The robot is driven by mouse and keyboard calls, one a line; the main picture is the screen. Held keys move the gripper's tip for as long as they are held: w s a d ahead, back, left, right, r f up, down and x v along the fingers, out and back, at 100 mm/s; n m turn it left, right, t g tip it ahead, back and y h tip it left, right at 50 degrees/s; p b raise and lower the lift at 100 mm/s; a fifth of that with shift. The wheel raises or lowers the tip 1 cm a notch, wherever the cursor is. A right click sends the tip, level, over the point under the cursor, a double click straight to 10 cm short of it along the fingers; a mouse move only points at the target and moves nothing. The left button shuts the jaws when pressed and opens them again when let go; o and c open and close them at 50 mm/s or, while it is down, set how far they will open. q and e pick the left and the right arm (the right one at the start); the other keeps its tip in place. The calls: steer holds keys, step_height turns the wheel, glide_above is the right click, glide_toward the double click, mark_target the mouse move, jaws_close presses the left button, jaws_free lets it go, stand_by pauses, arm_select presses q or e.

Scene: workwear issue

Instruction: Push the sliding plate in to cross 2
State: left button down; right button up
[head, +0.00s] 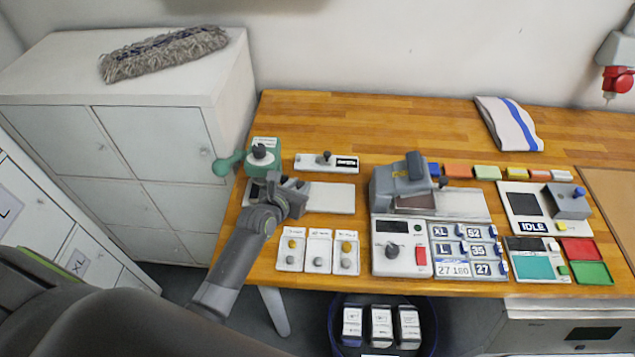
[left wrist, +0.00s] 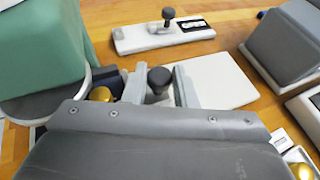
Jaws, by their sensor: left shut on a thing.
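My left gripper (head: 288,188) is at the left end of a long white plate (head: 331,198), beside the green device. In the left wrist view, its two fingers (left wrist: 159,88) are closed on a dark round-topped knob (left wrist: 160,76), and the pale plate (left wrist: 222,82) lies just beyond them. The gripper hides the plate's left end and most of the knob's foot in the head view. I cannot make out any cross marks in either view. My right gripper is not in view.
A green device (head: 264,152) with a ball handle stands just behind my left gripper. A white strip with a knob (head: 326,161) lies behind the plate. A grey press (head: 398,185) stands to the right. Small white button panels (head: 319,262) lie in front.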

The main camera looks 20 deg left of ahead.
arm_select(q)
steer(key=shift+s+a, duration=0.15)
steer(key=shift+a, duration=0.45)
steer(key=shift+d, duration=0.1)
steer(key=c, duration=1.5)
jaws_free()
steer(key=o, duration=0.3)
steer(key=shift+a, duration=0.25)
steer(key=shift+d, duration=0.15)
steer(key=b+v, duration=0.1)
steer(key=v, duration=1.6)
steer(key=shift+s, duration=0.25)
